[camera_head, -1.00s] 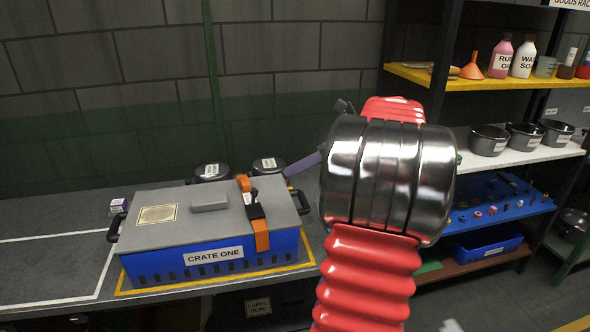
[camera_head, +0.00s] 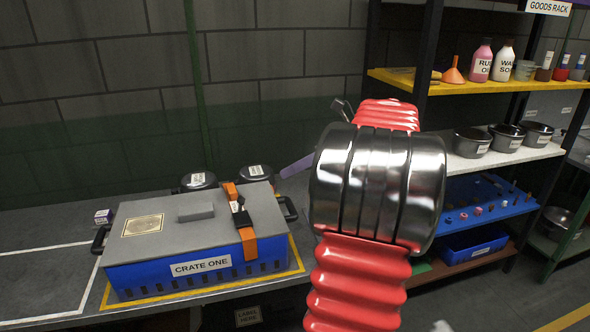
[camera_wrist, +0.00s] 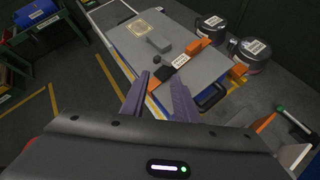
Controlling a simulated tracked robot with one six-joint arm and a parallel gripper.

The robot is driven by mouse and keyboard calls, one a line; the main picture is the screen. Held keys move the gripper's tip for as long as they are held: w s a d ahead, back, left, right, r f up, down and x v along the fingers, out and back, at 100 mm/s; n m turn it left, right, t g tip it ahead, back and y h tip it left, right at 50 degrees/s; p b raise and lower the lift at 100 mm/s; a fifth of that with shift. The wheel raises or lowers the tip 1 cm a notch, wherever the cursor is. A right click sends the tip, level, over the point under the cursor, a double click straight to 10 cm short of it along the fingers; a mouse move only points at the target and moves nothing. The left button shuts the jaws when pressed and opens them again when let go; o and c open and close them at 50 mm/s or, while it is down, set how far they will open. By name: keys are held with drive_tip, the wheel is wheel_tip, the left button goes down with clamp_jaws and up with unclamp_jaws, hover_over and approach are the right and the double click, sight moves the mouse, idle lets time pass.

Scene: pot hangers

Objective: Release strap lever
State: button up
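Crate One (camera_head: 150,270) is a blue crate with a grey lid on the bench. An orange strap (camera_head: 249,246) runs over the lid's right part. The strap lever (camera_head: 240,215) is black with a white label, lying on the strap; it also shows in the wrist view (camera_wrist: 171,69). My gripper (camera_wrist: 160,78) is open, with two purple-grey fingers apart and nothing visible between them. In the wrist view its tips appear near the crate's strapped side, below the lever; the exact gap is unclear. In the head view one finger shows right of the crate, and my arm hides the rest.
Lidded pots (camera_head: 198,181) stand behind the crate against the wall. A small labelled box (camera_head: 103,216) sits at its left. A goods rack (camera_head: 420,78) with bottles, pots and a blue tray stands at right.

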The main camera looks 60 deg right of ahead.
drive_tip(key=v, duration=1.3)
drive_tip(key=shift+s+r, duration=0.2)
drive_tip(key=shift+s, duration=0.1)
drive_tip(key=shift+c, duration=0.7)
